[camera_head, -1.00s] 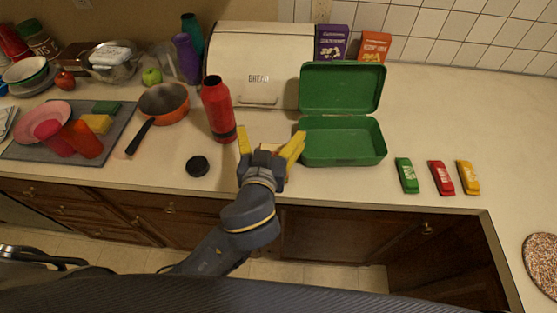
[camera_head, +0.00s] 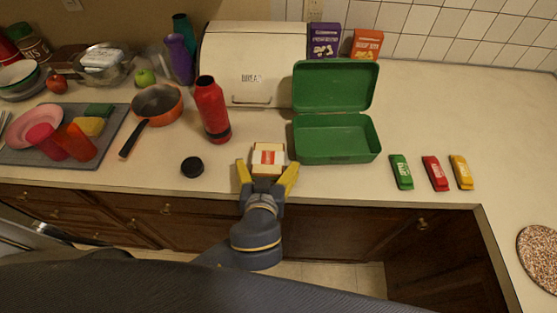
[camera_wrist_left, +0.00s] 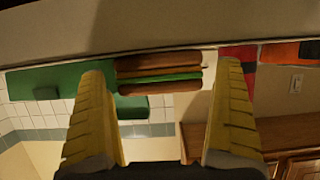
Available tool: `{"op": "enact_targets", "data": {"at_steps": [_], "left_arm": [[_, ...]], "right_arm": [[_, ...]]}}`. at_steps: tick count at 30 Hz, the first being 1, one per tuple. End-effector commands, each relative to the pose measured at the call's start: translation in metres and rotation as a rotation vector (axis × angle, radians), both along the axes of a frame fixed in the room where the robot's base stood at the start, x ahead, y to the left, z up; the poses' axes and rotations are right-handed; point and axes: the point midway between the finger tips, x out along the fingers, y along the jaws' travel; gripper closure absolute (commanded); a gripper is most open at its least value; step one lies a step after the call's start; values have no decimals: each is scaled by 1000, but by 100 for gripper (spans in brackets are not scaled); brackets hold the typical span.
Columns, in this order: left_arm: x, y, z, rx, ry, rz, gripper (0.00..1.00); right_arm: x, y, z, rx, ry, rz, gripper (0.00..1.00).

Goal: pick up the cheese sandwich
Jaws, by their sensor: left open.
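The cheese sandwich (camera_head: 268,154) lies on the counter in front of the green lunch box, near the counter's front edge. From above it is a pale square with a red and white label. In the left wrist view the sandwich (camera_wrist_left: 160,76) shows side-on, with brown bread and a green layer. My left gripper (camera_head: 267,166) is open, its yellow fingers pointing at the sandwich from the front edge. In the left wrist view the sandwich shows between the fingers (camera_wrist_left: 161,72), with gaps at both sides. I cannot tell how deep it sits between them. My right gripper is not in view.
An open green lunch box (camera_head: 335,157) stands just behind right. A red bottle (camera_head: 212,110) and a black lid (camera_head: 192,167) are to the left. A bread box (camera_head: 255,50) stands behind. Green, red (camera_head: 435,173) and yellow packets lie right, with clear counter beyond.

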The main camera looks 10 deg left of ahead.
Motion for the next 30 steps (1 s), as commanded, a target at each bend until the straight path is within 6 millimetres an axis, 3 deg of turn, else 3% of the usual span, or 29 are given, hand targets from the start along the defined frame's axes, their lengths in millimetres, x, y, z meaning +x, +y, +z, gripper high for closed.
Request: {"op": "enact_targets", "data": {"at_steps": [16,30], "left_arm": [[10,9,-5,0,0,16,1],[10,9,-5,0,1,15,56]], "right_arm": [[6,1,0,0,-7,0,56],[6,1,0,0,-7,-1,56]]}}
